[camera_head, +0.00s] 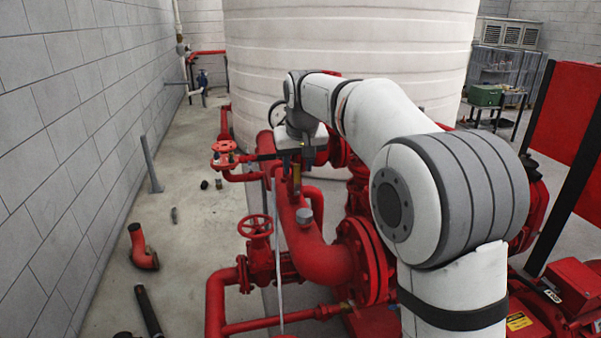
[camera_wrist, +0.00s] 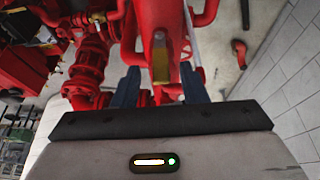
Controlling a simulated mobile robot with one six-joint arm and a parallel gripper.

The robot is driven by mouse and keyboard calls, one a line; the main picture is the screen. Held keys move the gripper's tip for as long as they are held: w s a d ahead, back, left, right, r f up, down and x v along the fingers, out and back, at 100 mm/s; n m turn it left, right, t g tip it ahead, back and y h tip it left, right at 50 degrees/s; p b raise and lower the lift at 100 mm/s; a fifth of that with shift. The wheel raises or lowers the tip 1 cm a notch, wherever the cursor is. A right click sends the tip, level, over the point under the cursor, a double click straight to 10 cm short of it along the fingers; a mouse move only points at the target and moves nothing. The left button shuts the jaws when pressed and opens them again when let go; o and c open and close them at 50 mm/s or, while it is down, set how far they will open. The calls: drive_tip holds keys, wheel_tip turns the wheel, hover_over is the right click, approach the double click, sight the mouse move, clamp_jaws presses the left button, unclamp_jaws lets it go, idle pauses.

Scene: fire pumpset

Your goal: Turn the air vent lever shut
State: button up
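A brass air vent fitting (camera_head: 296,174) stands on top of the red pipe, below my gripper (camera_head: 297,160). In the wrist view a brass-yellow upright strip (camera_wrist: 160,64) shows between the two dark blue fingers of my gripper (camera_wrist: 160,88); I take it to be part of the vent. The fingers are spread wide, with gaps on both sides of the strip and no contact visible. I cannot clearly make out the lever or its angle. The grey palm and the black bar hide the near part of the wrist view.
Large red pipework (camera_head: 320,259) runs under the arm. A red handwheel valve (camera_head: 255,226) and another handwheel (camera_head: 224,152) stand to the left. A white tank (camera_head: 345,50) is behind. Clear floor with loose pipe pieces (camera_head: 143,248) lies by the grey wall (camera_head: 50,130).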

sight(298, 169)
drive_tip(key=shift+x, duration=1.8)
clamp_jaws()
